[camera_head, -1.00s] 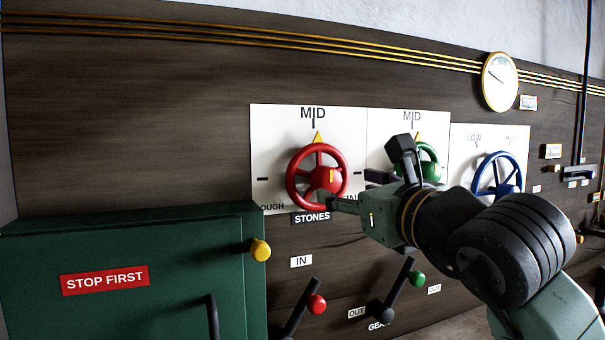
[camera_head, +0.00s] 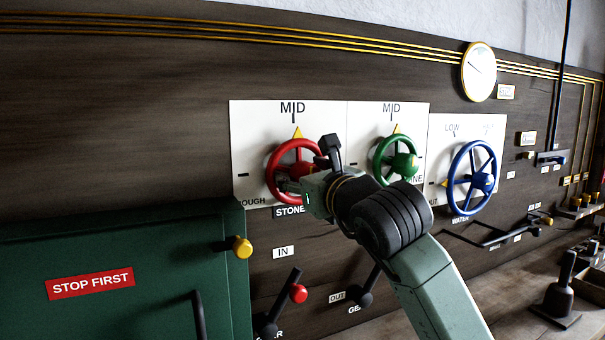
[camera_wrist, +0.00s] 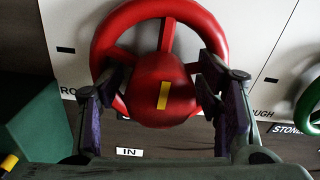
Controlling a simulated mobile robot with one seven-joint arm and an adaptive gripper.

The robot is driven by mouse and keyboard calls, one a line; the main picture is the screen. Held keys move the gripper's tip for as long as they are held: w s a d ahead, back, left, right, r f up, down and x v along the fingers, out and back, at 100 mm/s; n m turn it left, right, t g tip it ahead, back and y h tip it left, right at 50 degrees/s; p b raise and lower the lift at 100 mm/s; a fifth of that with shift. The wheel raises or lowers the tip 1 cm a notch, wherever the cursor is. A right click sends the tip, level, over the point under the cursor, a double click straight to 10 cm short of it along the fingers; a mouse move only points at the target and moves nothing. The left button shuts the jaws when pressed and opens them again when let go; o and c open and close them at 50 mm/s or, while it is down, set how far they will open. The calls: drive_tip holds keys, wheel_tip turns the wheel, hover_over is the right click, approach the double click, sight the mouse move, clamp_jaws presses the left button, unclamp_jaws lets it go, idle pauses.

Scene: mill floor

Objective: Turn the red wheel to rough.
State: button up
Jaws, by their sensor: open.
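The red wheel (camera_head: 296,148) is on a white plate on the dark panel, with a yellow pointer at its top under the word MID. The word ROUGH (camera_head: 251,202) is at the plate's lower left. My gripper (camera_head: 290,187) is at the wheel's hub and hides part of its lower right. In the wrist view, the red wheel (camera_wrist: 165,12) fills the top middle, and its hub has a yellow stripe. My gripper (camera_wrist: 160,85) is open there, with one finger on each side of the hub. I cannot tell whether the fingers touch it.
A green wheel (camera_head: 379,150) is close on the right, and a blue wheel (camera_head: 452,178) is further right. A green cabinet (camera_head: 150,240) with a yellow knob juts out at the lower left.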

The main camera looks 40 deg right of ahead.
drive_tip(key=shift+c, duration=0.4)
drive_tip(key=c, duration=1.1)
drive_tip(key=shift+f+b, duration=0.1)
drive_tip(key=shift+b, duration=0.35)
drive_tip(key=n+b, duration=0.3)
drive_tip(key=shift+f+b, duration=0.15)
drive_tip(key=shift+b, duration=0.15)
drive_tip(key=n+b, duration=0.4)
drive_tip(key=shift+n, duration=0.3)
drive_tip(key=n, duration=0.1)
drive_tip(key=n+b, duration=0.1)
drive_tip(key=n, duration=0.1)
drive_tip(key=n+b, duration=0.1)
drive_tip(key=n, duration=0.1)
drive_tip(key=shift+r, duration=0.25)
drive_tip(key=n+b, duration=0.1)
drive_tip(key=n, duration=0.4)
drive_tip(key=shift+r, duration=0.1)
drive_tip(key=shift+n, duration=0.3)
